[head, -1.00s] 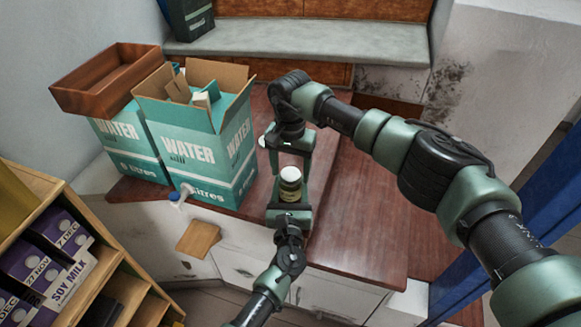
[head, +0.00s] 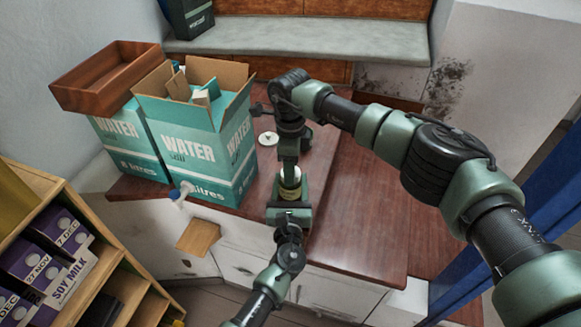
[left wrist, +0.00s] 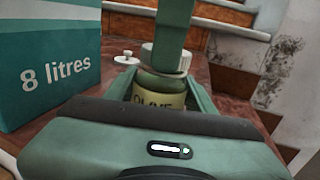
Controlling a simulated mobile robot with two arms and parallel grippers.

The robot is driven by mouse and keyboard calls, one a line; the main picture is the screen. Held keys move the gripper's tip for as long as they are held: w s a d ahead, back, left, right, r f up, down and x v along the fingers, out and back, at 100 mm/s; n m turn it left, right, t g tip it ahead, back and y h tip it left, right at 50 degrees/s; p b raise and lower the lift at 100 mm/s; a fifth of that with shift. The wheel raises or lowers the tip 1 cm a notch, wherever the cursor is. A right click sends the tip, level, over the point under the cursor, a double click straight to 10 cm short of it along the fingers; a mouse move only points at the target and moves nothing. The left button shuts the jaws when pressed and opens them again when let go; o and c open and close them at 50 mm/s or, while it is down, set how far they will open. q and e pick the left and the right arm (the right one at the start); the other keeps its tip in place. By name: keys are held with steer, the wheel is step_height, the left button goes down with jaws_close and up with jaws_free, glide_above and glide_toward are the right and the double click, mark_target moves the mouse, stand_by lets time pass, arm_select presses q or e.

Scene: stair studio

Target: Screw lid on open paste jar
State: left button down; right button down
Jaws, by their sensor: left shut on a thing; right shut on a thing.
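The paste jar (head: 289,192) stands upright near the table's front edge. In the left wrist view its green body carries a pale label (left wrist: 158,97). My left gripper (head: 290,203) is shut around the jar's body from the front. The white lid (left wrist: 165,60) sits on the jar's mouth; I cannot tell how far it is threaded. My right gripper (head: 289,170) comes down from above and is shut on the lid. One of its fingers hides part of the lid in the left wrist view, and in the head view it covers most of the lid.
A white knobbed disc (head: 268,138) lies on the table behind the jar. Water boxes (head: 205,150) and a brown tray (head: 105,77) stand at left. The wooden table (head: 365,215) is clear at right.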

steer(key=m, duration=2.1)
steer(key=shift+m, duration=0.4)
steer(key=c, duration=0.6)
jaws_free()
steer(key=shift+c, duration=0.2)
step_height(320, 180, up, 12)
